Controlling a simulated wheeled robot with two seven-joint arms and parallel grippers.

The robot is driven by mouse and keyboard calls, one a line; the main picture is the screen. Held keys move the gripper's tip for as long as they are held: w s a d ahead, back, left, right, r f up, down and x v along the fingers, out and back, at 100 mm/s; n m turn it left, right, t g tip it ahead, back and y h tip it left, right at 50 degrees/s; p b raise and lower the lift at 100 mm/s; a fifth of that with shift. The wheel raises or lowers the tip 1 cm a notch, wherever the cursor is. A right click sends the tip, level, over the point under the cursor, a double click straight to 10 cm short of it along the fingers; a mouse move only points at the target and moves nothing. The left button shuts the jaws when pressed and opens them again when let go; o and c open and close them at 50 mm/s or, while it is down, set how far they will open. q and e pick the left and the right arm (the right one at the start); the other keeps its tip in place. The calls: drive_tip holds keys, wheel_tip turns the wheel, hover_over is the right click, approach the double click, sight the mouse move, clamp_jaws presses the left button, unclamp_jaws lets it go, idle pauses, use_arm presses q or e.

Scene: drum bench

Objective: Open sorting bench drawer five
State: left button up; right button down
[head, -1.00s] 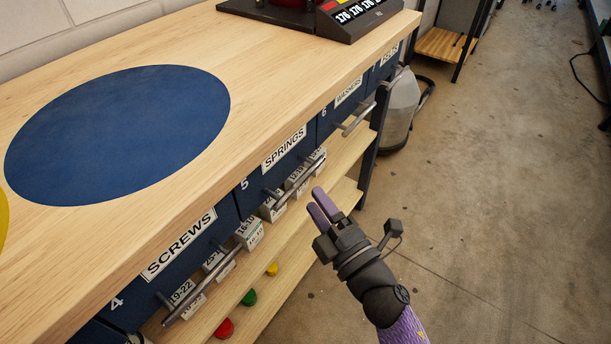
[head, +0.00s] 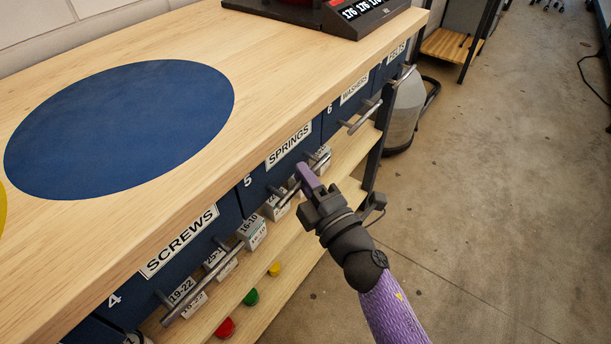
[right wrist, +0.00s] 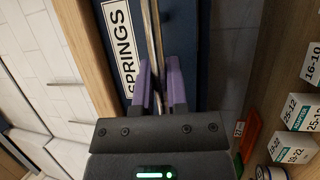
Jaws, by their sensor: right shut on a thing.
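Drawer five (head: 257,185) is a dark blue front marked 5 and SPRINGS under the wooden bench top. It looks closed, flush with its neighbours. Its metal bar handle (head: 285,195) runs along the front. My right gripper (head: 303,172) is at the handle, its purple fingers shut on the bar right of its middle. In the right wrist view the handle (right wrist: 152,40) passes between the two purple fingers (right wrist: 159,88), beside the SPRINGS label (right wrist: 120,45). The fingers partly hide the handle in the head view. My left gripper is not in view.
Drawer four, SCREWS (head: 180,255), is to the left and drawer six, WASHERS (head: 345,108), to the right, both with bar handles. Small labelled boxes (head: 252,232) stand on the shelf below. The concrete floor (head: 480,200) at right is clear.

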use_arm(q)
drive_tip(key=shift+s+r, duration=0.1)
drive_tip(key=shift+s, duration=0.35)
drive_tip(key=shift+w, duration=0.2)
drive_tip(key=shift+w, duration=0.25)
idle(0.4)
